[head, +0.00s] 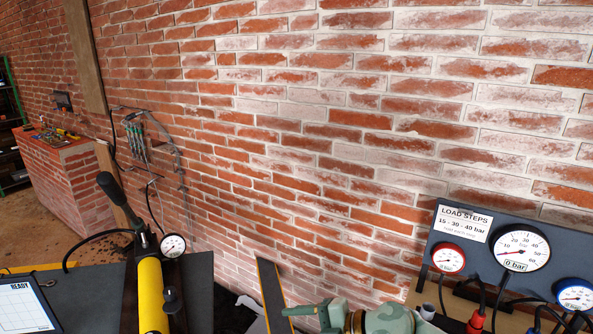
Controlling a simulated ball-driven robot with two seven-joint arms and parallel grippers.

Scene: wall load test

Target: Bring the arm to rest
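A grey-green arm part, which looks like my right arm, reaches in at the bottom edge. Its end, which looks like my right gripper (302,310), shows as one slim green finger pointing left. A second finger is not visible, and I cannot tell whether the gripper is open. Nothing is visibly held at the finger. The finger is in front of the brick wall (330,130) and near a dark, wood-edged board (270,293). My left gripper is not in view.
At right a grey panel (438,240) carries gauges; the middle one (521,249) reads 0 bar. Cables hang below it.

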